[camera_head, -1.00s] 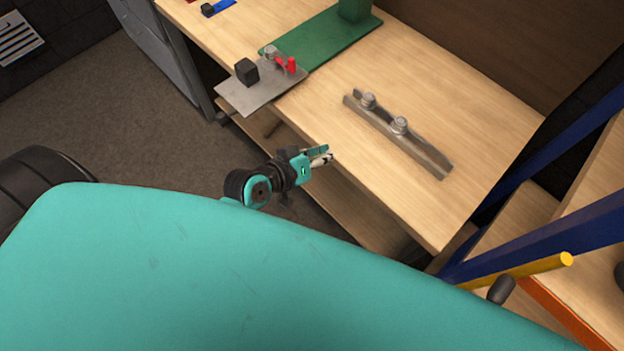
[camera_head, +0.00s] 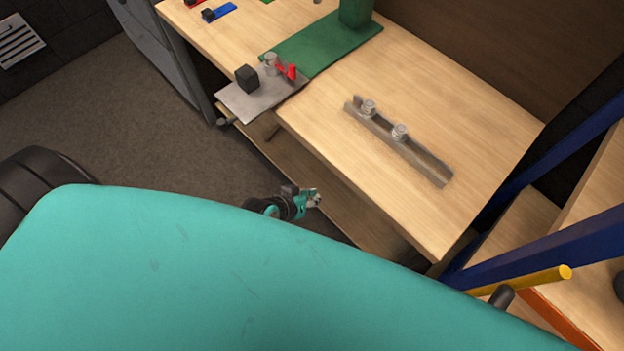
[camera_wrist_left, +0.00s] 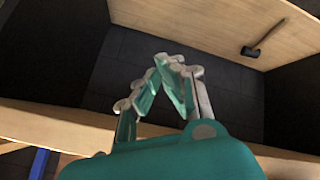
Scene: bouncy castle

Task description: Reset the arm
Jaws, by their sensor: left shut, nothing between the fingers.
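My left gripper (camera_head: 315,198) shows in the head view just past the edge of my teal body, low in front of the workbench (camera_head: 470,150) and apart from it. Its fingers are shut and hold nothing. In the left wrist view the fingertips (camera_wrist_left: 168,62) meet in front of dark tiles framed by wooden boards. Most of the left arm is hidden behind my body. My right gripper is not in view.
A metal rail (camera_head: 415,155) with two bolts lies on the bench. A metal plate (camera_head: 250,103) with a black block and red clamp sits beside a green base (camera_head: 310,50). Blue rack beams and a yellow bar (camera_head: 535,278) stand at right. A hammer (camera_wrist_left: 262,40) shows in the wrist view.

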